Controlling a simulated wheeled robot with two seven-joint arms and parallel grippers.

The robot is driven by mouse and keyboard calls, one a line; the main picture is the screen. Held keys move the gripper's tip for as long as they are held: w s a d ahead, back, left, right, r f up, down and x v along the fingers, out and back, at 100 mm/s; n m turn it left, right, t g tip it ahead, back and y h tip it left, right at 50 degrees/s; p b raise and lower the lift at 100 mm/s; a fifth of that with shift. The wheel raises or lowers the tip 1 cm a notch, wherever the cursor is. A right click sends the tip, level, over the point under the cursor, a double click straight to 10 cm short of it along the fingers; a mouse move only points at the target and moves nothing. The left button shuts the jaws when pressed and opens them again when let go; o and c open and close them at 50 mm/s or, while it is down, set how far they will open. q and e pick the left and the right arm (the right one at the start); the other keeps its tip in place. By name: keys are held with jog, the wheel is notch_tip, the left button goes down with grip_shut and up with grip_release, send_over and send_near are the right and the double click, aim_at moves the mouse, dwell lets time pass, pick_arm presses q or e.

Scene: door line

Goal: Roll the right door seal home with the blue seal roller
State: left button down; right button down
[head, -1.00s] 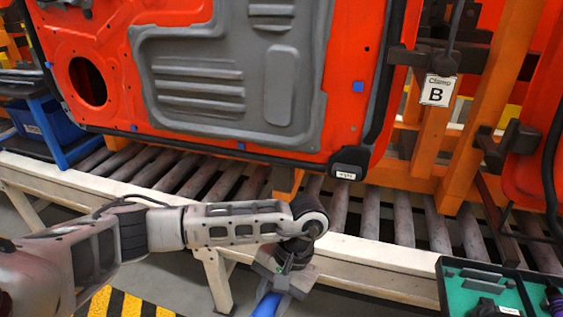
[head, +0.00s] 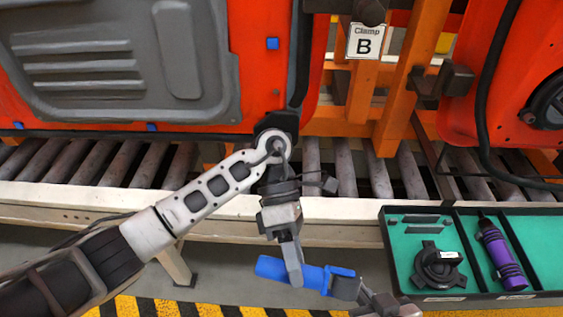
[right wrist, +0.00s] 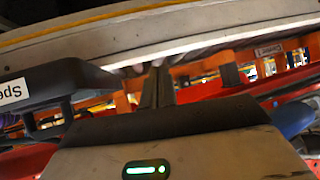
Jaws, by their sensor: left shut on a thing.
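My left gripper (head: 292,262) is shut on the blue seal roller (head: 270,268), held in front of the conveyor over the floor. The roller's blue body lies crosswise, with a grey part at its right end near the bottom edge. A black seal (head: 486,95) runs along the left edge of the orange door at the right. Another black strip (head: 298,60) follows the right edge of the nearer orange door (head: 255,90). In the right wrist view my right gripper's dark fingers (right wrist: 157,88) look close together, with nothing seen between them.
A green-lined tray (head: 383,250) at the right holds a black round device (head: 440,265) and a purple tool (head: 498,255). The roller conveyor (head: 345,180) runs behind. A Clamp B sign (head: 365,41) hangs on orange posts between the doors. Yellow-black floor stripes (head: 130,305) lie in front.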

aim_at(309, 266)
pick_arm(q)
jog(key=r+n+h, duration=0.1)
jog(key=n+h, duration=0.1)
jog(key=d+r+n+h, duration=0.1)
jog(key=n+h, duration=0.1)
jog(key=d+r+n+h, duration=0.1)
jog(key=r+n+h, duration=0.1)
jog(key=shift+d+r+n+t+p, duration=0.1)
jog(key=shift+d+n+t+p, duration=0.05)
jog(key=shift+n+t+p, duration=0.2)
jog(key=w+r+n+t+h+p, duration=0.1)
jog(key=w+r+n+t+h, duration=0.2)
jog(key=r+n+t+h, duration=0.75)
jog(key=w+a+n+t+y+b, duration=0.1)
jog(key=w+a+n+t+y, duration=0.1)
jog(key=w+a+n+t, duration=0.3)
jog(key=shift+w+r+n+t, duration=0.4)
jog(key=shift+w+n+t, duration=0.2)
jog(key=shift+w, duration=1.25)
pick_arm(e)
jog(key=shift+d+r, duration=0.1)
jog(key=shift+d, duration=0.05)
jog(key=shift+w+r, duration=0.1)
jog(key=shift+r, duration=0.05)
pick_arm(q)
jog(key=shift+a, duration=0.1)
pick_arm(e)
jog(key=shift+r, duration=0.3)
